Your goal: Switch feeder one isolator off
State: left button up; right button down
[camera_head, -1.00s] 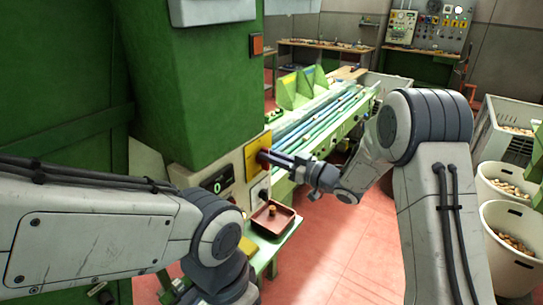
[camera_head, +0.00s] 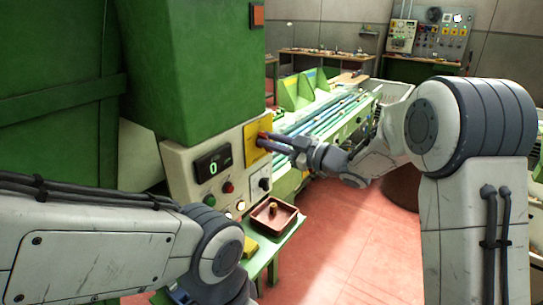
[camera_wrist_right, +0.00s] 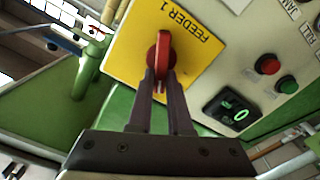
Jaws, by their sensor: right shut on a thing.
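The feeder one isolator is a red rotary handle (camera_wrist_right: 162,54) on a yellow plate (camera_wrist_right: 192,24) lettered "FEEDER 1" in the right wrist view. In the head view the yellow plate (camera_head: 251,153) is on the pale control panel (camera_head: 178,162) of the green machine. My right gripper (camera_wrist_right: 164,82) is shut on the red handle, one finger on each side. In the head view my right gripper (camera_head: 267,143) reaches the plate from the right and hides most of the handle. My left forearm crosses the lower left; its gripper is not visible.
A display (camera_head: 213,165) reading 0 sits beside the yellow plate, with red and green buttons and a black knob (camera_head: 264,184) below. A brown tray (camera_head: 290,211) with a small cork-coloured item stands under the panel. Red floor at the right centre is clear.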

jog(key=shift+s+a+f+n+b, duration=0.15)
jog(key=shift+f+n+b, duration=0.15)
jog(key=shift+n+b, duration=2.15)
jog(key=shift+s+a+f+n+b, duration=0.1)
jog(key=shift+f+n+b, duration=0.2)
jog(key=shift+n+b, duration=2.2)
jog(key=shift+s+a+f+n+b, duration=0.25)
jog(key=shift+n+b, duration=1.1)
jog(key=shift+b, duration=2.15)
jog(key=shift+w+d, duration=0.1)
jog(key=shift+d, duration=0.1)
jog(key=c, duration=0.8)
grip_release()
jog(key=shift+c, duration=0.2)
jog(key=b+v, duration=0.1)
jog(key=v, duration=0.9)
jog(key=shift+d+b, duration=0.2)
jog(key=shift+b, duration=0.15)
